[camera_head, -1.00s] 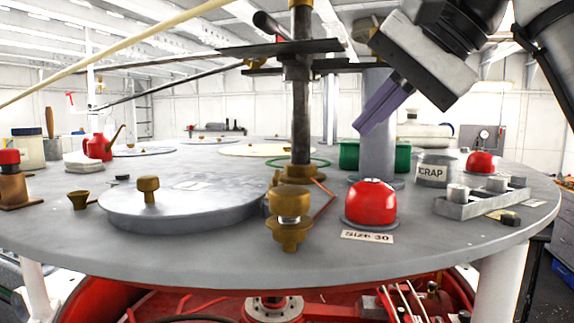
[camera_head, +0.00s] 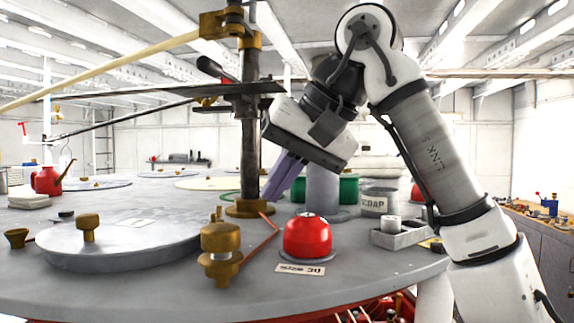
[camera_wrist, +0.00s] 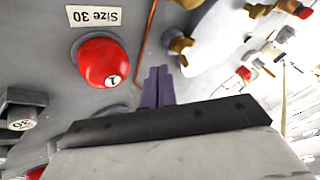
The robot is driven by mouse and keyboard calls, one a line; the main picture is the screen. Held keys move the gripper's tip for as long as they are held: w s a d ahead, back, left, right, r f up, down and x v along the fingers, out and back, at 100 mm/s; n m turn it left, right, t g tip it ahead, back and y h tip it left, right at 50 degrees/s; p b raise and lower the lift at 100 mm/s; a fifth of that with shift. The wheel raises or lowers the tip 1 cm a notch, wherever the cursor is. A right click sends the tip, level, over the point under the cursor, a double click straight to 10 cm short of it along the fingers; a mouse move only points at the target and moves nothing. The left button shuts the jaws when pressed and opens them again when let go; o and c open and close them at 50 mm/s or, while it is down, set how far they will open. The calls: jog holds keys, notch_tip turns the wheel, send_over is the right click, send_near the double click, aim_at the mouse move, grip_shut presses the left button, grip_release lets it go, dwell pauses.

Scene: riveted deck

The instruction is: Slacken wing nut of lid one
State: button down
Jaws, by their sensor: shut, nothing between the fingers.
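A grey round lid (camera_head: 120,243) with a brass knob (camera_head: 88,226) and an unreadable label lies at the left of the deck; it also shows in the wrist view (camera_wrist: 212,32). A brass piece (camera_wrist: 180,45) is at its edge in the wrist view, perhaps the wing nut; its wings cannot be made out. In the head view a larger brass fitting (camera_head: 221,255) stands in front of that edge and hides most of it. My gripper (camera_head: 272,196) is shut and empty, tilted downward above the deck behind the red dome, apart from the brass piece; its purple fingers show in the wrist view (camera_wrist: 156,76).
A red dome (camera_head: 307,238) marked 1 stands behind a "Size 30" label (camera_head: 300,269). A dark upright post (camera_head: 250,130) with crossbars rises close left of my gripper. A thin orange-red rod (camera_head: 262,238) slants beside the brass fitting. A scrap can (camera_head: 378,201) and grey tray (camera_head: 402,236) are at right.

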aim_at(217, 220)
jog(key=x, duration=0.3)
jog(key=shift+w+a+f, duration=0.1)
jog(key=shift+a+f, duration=0.1)
jog(key=shift+f, duration=0.1)
jog(key=shift+a+f+p, duration=0.2)
jog(key=shift+a+p, duration=0.65)
jog(key=shift+a, duration=1.25)
jog(key=shift+s, duration=0.25)
